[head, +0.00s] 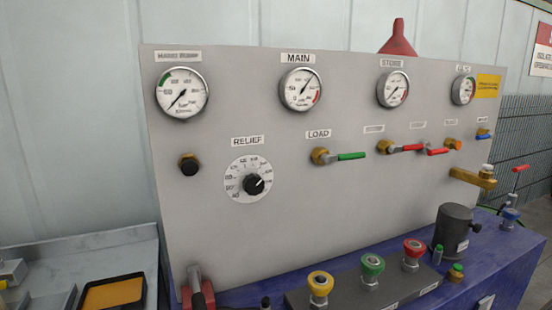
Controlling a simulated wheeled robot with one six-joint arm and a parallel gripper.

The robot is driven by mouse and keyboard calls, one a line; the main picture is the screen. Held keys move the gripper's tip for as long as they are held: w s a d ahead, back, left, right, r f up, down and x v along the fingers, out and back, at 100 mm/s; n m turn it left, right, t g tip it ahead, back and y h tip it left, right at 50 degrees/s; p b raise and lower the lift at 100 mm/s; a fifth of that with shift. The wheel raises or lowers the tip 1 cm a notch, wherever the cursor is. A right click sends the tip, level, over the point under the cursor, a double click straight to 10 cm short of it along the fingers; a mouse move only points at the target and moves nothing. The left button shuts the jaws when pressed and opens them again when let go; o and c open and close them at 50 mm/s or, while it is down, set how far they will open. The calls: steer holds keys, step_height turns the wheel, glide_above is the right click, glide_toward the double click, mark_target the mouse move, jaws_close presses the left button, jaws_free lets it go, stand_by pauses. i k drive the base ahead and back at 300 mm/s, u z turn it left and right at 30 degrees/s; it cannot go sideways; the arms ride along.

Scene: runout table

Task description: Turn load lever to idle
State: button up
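The load lever (350,156) has a green handle on a brass valve body, fixed to the grey panel (250,220). It sits below the label LOAD (318,133) in the head view. Its handle points right and lies about level. No separate idle mark is readable beside it. My gripper is not in view, and nothing covers the lever.
Red-handled valves (405,148) sit right of the load lever. The RELIEF knob (254,184) is to its left, and gauges line the top, including MAIN (302,89). Yellow (320,285), green (372,266) and red (413,250) couplings stand below. The space before the lever looks clear.

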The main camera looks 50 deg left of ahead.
mark_target(328, 160)
steer(key=u, duration=0.95)
steer(key=k, duration=0.65)
steer(key=z, duration=0.85)
steer(key=i, duration=0.7)
steer(key=u, duration=0.55)
steer(key=i, duration=0.8)
steer(key=u, duration=0.7)
